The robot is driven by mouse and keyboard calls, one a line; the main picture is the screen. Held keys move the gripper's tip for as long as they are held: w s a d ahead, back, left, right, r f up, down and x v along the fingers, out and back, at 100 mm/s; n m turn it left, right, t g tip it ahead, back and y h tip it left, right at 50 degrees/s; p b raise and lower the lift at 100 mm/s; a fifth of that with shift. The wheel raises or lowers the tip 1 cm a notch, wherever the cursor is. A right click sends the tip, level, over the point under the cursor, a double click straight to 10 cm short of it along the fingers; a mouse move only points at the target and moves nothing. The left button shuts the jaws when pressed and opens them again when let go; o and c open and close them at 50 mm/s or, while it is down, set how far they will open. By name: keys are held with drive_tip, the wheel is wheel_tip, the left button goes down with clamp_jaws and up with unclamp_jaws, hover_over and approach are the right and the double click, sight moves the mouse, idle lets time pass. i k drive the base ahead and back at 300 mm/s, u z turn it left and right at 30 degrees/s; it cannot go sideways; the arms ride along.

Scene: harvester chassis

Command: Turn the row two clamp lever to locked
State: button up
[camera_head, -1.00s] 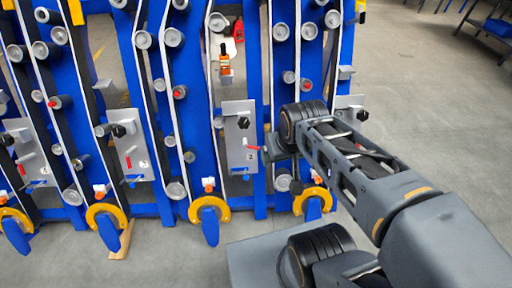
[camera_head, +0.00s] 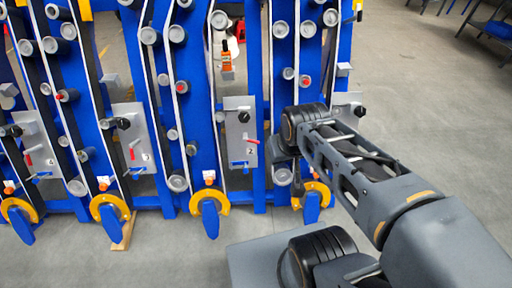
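The row two plate (camera_head: 235,105) is a light grey upright panel marked "2", left of my wrist. It carries a black knob (camera_head: 243,117), a short red lever (camera_head: 250,141) lying about level and pointing right, and a blue lever (camera_head: 239,163) near its bottom. No label shows which is the clamp lever. My gripper (camera_head: 279,149) is at the end of my arm, just right of the plate, with a small gap to the red lever's tip. My wrist hides most of it, so its fingers cannot be made out.
Another plate (camera_head: 122,110) to the left has a red lever standing steeply. A further plate (camera_head: 350,98) is partly hidden behind my wrist. Blue frames with rollers and yellow rings (camera_head: 223,203) stand close around. Open grey floor (camera_head: 430,110) lies to the right.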

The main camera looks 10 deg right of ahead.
sight(252, 141)
drive_tip(key=z, duration=0.3)
drive_tip(key=k, duration=0.25)
drive_tip(key=u, duration=1)
drive_tip(key=i, duration=0.65)
drive_tip(key=z, duration=0.65)
